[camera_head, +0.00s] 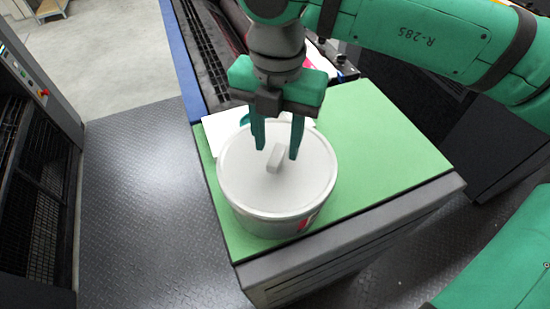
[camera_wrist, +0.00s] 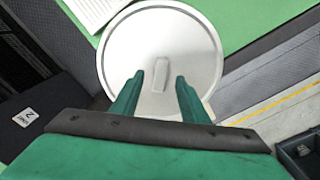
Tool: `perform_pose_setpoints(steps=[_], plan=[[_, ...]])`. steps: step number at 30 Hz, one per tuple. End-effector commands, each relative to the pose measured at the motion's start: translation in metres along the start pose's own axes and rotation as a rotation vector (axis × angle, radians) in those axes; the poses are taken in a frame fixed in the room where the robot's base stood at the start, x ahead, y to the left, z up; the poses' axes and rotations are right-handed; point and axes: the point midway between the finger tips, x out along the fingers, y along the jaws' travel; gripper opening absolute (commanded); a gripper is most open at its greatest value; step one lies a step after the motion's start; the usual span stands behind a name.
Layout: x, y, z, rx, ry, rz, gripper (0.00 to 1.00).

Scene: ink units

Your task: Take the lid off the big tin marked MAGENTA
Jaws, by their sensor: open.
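A big round white tin (camera_head: 262,224) stands upright on the green top of a cabinet. Its pale lid (camera_head: 245,180) is on it, with a small raised bar handle (camera_head: 274,158) in the middle. A patch of magenta shows low on the tin's right side; no word can be read. My gripper (camera_head: 277,150) is open above the lid, its two fingers pointing down on either side of the handle. In the wrist view the handle (camera_wrist: 161,75) lies between and a little beyond the open fingertips (camera_wrist: 159,79). I cannot tell whether the fingers touch the lid.
The green cabinet top (camera_head: 385,145) is clear right of the tin. A white sheet (camera_head: 222,122) lies behind the tin, at its left. A dark machine with a blue edge (camera_head: 181,60) stands behind. Grey patterned floor (camera_head: 130,200) is free at the left.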

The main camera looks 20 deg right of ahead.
Motion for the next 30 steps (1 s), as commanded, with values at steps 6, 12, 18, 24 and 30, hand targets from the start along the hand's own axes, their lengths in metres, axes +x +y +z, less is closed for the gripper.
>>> perform_pose_setpoints(steps=[6, 12, 18, 24, 30], plan=[[0.020, 0.001, -0.001, -0.004, 0.001, -0.001, 0.41], [0.020, 0.003, -0.001, -0.006, 0.000, -0.001, 0.33], [0.020, 0.003, -0.001, -0.007, 0.000, -0.001, 0.00], [0.020, 0.003, -0.001, -0.007, 0.000, -0.001, 0.00], [0.015, 0.002, -0.001, -0.005, -0.001, -0.001, 0.00]])
